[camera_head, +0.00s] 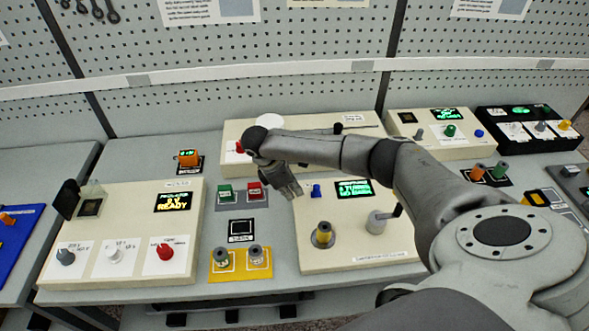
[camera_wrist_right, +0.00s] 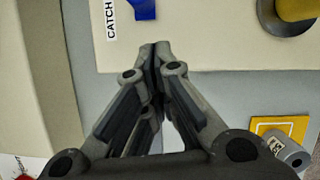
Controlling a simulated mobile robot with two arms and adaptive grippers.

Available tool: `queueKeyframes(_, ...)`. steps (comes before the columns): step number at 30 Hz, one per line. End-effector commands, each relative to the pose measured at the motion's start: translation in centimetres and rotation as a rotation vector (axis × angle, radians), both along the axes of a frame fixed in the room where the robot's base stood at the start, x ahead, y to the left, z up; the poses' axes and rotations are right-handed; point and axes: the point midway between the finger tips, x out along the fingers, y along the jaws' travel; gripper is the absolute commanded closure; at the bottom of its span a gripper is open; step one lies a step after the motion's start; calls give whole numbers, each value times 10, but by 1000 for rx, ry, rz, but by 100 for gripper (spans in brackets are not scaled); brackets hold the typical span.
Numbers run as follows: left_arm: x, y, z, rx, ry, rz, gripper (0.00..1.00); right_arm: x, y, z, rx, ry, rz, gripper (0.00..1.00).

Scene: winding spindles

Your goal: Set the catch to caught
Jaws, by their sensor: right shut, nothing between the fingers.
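The catch is a small blue lever (camera_head: 316,190) at the back left of a cream winding panel (camera_head: 350,261), beside a green-lit display. In the right wrist view the blue catch (camera_wrist_right: 145,8) is cut off by the top edge, with a "CATCH" label to its left. Which position it is set to cannot be told. My right gripper (camera_head: 294,196) points down just left of the catch, near the panel's edge. In the wrist view its fingertips (camera_wrist_right: 155,46) are together, empty, and apart from the catch. My left gripper is out of view.
The winding panel carries a yellow-and-grey spindle (camera_head: 323,235) and a grey crank (camera_head: 377,222). To the left are a yellow tray (camera_head: 240,273) with grey spools, green and red buttons (camera_head: 226,193), and a cream control box (camera_head: 121,250). A long cream panel stands behind.

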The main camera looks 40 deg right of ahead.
Motion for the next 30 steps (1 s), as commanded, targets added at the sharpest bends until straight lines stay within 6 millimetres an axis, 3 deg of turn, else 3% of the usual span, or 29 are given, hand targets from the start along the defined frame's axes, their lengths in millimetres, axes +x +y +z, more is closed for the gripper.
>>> queueKeyframes(9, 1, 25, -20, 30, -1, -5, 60, 10, 23, 57, 3, -4, 1, 100)
queueKeyframes(15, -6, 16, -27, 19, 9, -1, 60, 13, 32, 84, 1, -2, 0, 100)
queueKeyframes(20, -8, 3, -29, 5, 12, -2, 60, 14, 35, 93, 1, -1, 1, 100)
queueKeyframes(30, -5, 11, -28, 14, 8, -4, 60, 14, 35, 93, 1, 0, 0, 100)
